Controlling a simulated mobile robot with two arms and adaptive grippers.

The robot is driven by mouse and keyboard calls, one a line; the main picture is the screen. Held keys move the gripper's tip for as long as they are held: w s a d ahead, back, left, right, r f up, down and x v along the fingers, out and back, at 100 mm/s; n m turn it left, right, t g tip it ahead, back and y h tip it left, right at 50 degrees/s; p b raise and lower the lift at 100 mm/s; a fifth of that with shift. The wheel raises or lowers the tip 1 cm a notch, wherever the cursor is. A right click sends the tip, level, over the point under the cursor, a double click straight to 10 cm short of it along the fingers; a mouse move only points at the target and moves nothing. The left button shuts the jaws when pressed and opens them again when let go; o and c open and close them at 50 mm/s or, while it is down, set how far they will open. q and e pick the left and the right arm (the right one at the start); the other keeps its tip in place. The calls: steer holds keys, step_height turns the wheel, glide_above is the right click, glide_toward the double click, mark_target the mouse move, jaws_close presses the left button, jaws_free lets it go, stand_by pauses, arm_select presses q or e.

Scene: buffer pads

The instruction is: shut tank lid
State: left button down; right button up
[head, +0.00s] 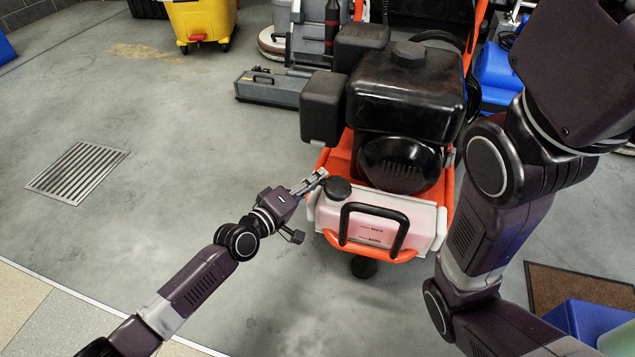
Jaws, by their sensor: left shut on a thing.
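The white tank (378,222) with pinkish contents sits at the front of the orange machine, with a black carrying handle (374,228) on its front. The round black tank lid (338,190) is on the tank's top left corner. My left gripper (319,177) reaches in from the left, its fingertips at the lid's upper left edge. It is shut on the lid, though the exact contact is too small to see. My right arm stands on the right, and its gripper is out of view.
The black engine (405,95) rises right behind the tank. A yellow bucket (201,20) and a grey floor machine (270,86) stand at the back. A blue bin (585,322) is at the lower right. The floor around a drain grate (77,170) on the left is clear.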

arm_select(q)
steer(key=shift+s+a+f, duration=0.1)
steer(key=shift+a+f, duration=0.1)
steer(key=shift+f, duration=0.85)
steer(key=c, duration=2)
jaws_free()
steer(key=shift+c, duration=0.2)
steer(key=shift+r, duration=0.25)
steer(key=v, duration=1.2)
steer(key=shift+d+r, duration=0.1)
steer(key=shift+r, duration=0.1)
